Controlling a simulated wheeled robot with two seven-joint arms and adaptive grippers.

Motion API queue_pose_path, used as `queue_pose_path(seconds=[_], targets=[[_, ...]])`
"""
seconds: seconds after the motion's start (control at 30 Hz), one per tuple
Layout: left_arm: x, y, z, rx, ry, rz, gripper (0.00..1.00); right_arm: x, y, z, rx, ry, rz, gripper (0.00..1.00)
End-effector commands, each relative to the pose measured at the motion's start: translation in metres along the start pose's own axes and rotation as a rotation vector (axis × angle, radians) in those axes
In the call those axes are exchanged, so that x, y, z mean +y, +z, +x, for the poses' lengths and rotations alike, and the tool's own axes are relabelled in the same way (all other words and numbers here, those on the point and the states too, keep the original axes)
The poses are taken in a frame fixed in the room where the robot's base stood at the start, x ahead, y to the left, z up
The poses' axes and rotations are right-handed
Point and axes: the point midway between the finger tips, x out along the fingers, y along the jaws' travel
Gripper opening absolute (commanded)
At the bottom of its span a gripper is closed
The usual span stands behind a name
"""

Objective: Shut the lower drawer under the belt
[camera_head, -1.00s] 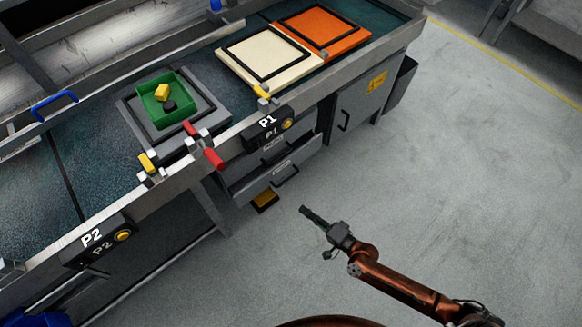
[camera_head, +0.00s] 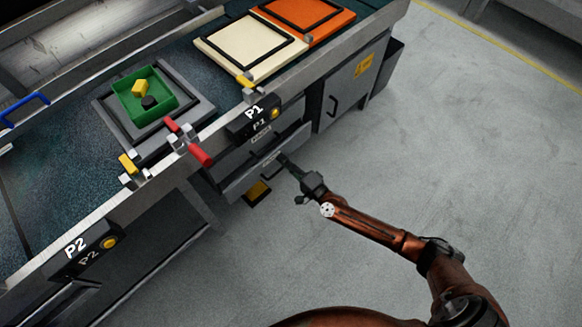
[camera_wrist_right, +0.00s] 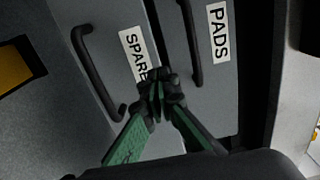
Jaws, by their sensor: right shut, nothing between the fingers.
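The lower drawer (camera_head: 240,187) is a grey front under the belt, set below an upper drawer (camera_head: 236,158). It appears to stand out a little from the front above. In the right wrist view the lower drawer (camera_wrist_right: 150,130) carries a SPARE label (camera_wrist_right: 133,53) and a black bar handle (camera_wrist_right: 92,75). My right gripper (camera_head: 284,158) is shut and empty, its tips at the lower drawer's front by the handle. In the wrist view its fingertips (camera_wrist_right: 157,80) cover the end of the SPARE label. I cannot tell whether they touch. My left gripper is not in view.
The upper drawer has a PADS label (camera_wrist_right: 217,33) and its own handle (camera_wrist_right: 193,45). A yellow pedal (camera_head: 257,192) lies on the floor below the drawers. A red lever (camera_head: 200,155) and P1 box (camera_head: 254,121) stick out above. The floor at right is clear.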

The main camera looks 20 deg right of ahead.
Motion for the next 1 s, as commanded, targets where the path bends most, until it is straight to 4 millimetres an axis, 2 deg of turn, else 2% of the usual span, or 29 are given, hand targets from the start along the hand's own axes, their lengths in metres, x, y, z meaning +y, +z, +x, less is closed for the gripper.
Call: queue_pose_path(seconds=[0.2,0.57,0.8,1.0], targets=[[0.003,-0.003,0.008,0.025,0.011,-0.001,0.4,0.001,0.0,0.014,0.0,0.0,-0.001,0.0],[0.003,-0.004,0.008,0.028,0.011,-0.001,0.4,0.0,0.0,0.016,0.0,0.0,-0.001,0.0],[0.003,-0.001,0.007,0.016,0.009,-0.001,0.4,-0.001,0.001,0.039,0.0,0.0,0.0,0.0],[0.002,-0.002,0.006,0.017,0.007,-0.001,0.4,0.0,0.0,0.039,-0.001,0.001,-0.001,0.0]])
